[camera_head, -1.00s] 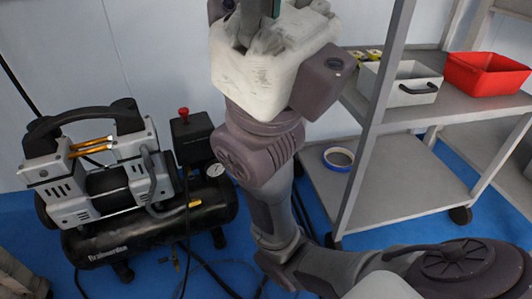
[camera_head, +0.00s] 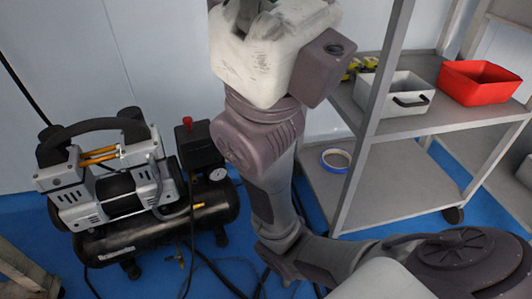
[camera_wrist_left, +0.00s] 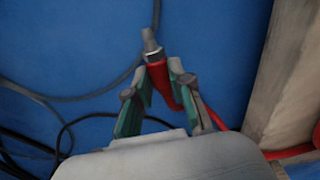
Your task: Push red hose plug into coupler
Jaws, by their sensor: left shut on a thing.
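In the left wrist view my left gripper (camera_wrist_left: 160,78) is shut on the red hose plug (camera_wrist_left: 157,72). The plug's grey metal tip (camera_wrist_left: 151,44) sticks out beyond the fingertips, over blue floor. Nothing touches the tip in that view. My left gripper is not in the head view.
The black and silver air compressor (camera_head: 112,200) stands on the blue floor at left. A grey shelf cart (camera_head: 385,190) at right holds a white bin (camera_head: 408,88), a red bin (camera_head: 487,80) and a blue tape roll (camera_head: 336,160). Dark hoses lie on the floor.

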